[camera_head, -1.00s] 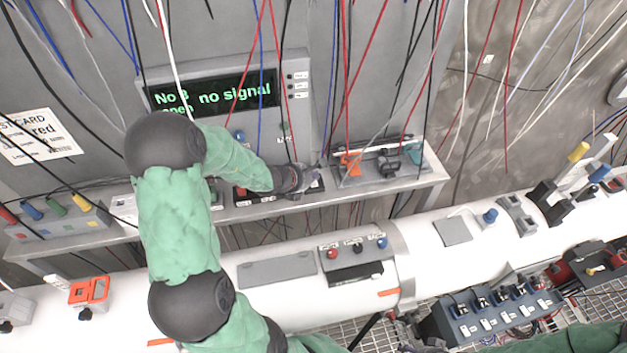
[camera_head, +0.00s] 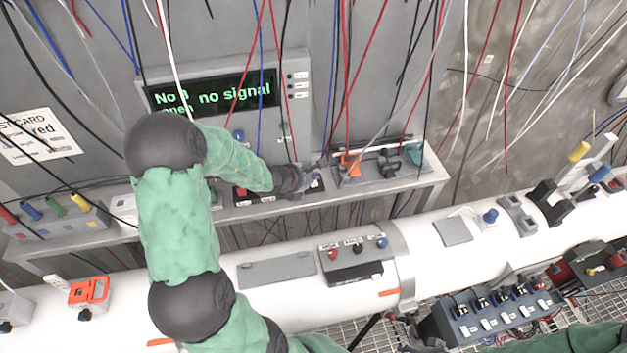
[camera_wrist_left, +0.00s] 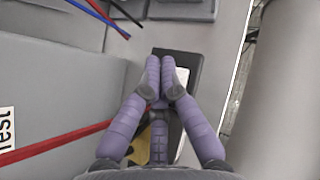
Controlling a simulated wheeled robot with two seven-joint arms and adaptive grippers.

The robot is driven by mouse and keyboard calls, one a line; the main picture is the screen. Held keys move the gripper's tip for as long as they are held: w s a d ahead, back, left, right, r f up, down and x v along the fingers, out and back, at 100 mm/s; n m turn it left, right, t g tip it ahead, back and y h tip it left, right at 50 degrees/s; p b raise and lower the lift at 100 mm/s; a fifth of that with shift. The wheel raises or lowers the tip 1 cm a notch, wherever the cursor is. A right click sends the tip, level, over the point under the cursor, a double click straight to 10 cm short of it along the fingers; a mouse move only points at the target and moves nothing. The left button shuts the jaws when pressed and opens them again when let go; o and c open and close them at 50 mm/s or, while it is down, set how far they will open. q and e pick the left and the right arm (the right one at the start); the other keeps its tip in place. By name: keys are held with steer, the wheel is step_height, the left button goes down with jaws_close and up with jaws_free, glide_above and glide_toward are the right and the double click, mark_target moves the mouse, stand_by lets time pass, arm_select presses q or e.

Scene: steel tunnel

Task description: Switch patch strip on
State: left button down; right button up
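A dark strip (camera_head: 250,199) with a red part near its left end lies on the grey shelf. It looks like the patch strip, but I cannot read a label on it. My left gripper (camera_head: 314,181) is over its right part and hides much of it. In the left wrist view the strip's dark end (camera_wrist_left: 187,62) with a white label lies under my left gripper (camera_wrist_left: 160,62). The purple fingertips are together, with nothing visible held between them. Whether they touch the strip is unclear. The switch position cannot be made out. My right gripper is not seen.
A display (camera_head: 215,95) reading "no signal" is behind the shelf. A unit with orange and teal parts (camera_head: 378,168) stands just right of my left gripper. Loose cables hang in front. A white pipe (camera_head: 300,300) with control boxes runs below the shelf.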

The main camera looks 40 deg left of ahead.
mark_target(313, 186)
arm_select(q)
steer(key=shift+f+b, duration=0.4)
steer(key=shift+b, duration=0.05)
steer(key=shift+f, duration=0.2)
stand_by(0.7)
steer(key=shift+s+d+r, duration=0.1)
steer(key=shift+r, duration=0.4)
steer(key=shift+s+d+r+p, duration=0.15)
steer(key=shift+r+p, duration=0.65)
steer(key=shift+r, duration=0.5)
steer(key=shift+d+r+p, duration=0.1)
steer(key=shift+r+p, duration=0.65)
steer(key=shift+r, duration=0.55)
steer(key=shift+f, duration=0.1)
